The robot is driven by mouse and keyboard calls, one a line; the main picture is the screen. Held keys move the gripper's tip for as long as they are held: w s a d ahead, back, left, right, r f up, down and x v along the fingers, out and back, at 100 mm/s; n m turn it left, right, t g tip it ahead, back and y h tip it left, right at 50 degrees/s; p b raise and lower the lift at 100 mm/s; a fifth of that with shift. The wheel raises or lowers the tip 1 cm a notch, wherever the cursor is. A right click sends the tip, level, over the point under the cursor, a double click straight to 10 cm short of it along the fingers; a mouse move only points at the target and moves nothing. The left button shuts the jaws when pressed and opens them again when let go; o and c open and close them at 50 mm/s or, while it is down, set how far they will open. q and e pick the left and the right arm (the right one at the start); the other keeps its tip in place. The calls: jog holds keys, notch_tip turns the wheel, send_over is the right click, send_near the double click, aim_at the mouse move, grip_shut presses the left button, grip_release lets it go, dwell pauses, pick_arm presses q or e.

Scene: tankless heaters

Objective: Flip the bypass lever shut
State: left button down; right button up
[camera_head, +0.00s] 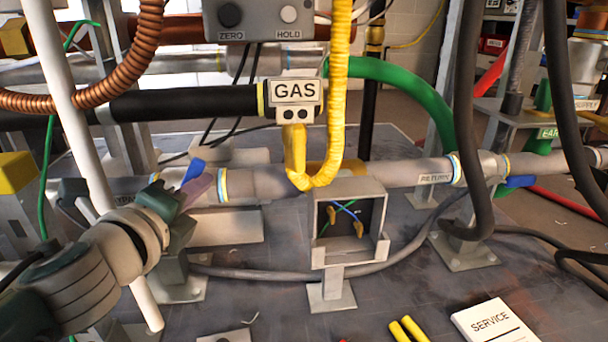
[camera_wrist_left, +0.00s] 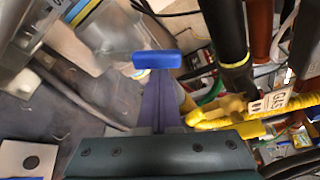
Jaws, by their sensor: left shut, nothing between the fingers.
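My left gripper (camera_head: 172,212) is shut and empty, close beside the lever's lower side. I cannot tell whether it touches. The lever's pivot is hidden. My right gripper is not in view.
A yellow gas hose (camera_head: 338,100) and an open grey box (camera_head: 350,215) are to the right. Another blue lever (camera_head: 520,181) is on the return pipe. A service card (camera_head: 493,322) lies at front right.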

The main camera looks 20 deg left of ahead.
pick_arm(q)
jog(key=shift+s+a+r+p, duration=0.45)
jog(key=shift+a+r, duration=0.2)
jog(key=shift+a, duration=0.15)
jog(key=shift+s+a+r, duration=0.1)
jog(key=shift+s+a, duration=0.2)
jog(key=shift+a, duration=0.2)
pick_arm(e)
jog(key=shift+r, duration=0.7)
pick_arm(q)
jog(key=shift+w, duration=0.1)
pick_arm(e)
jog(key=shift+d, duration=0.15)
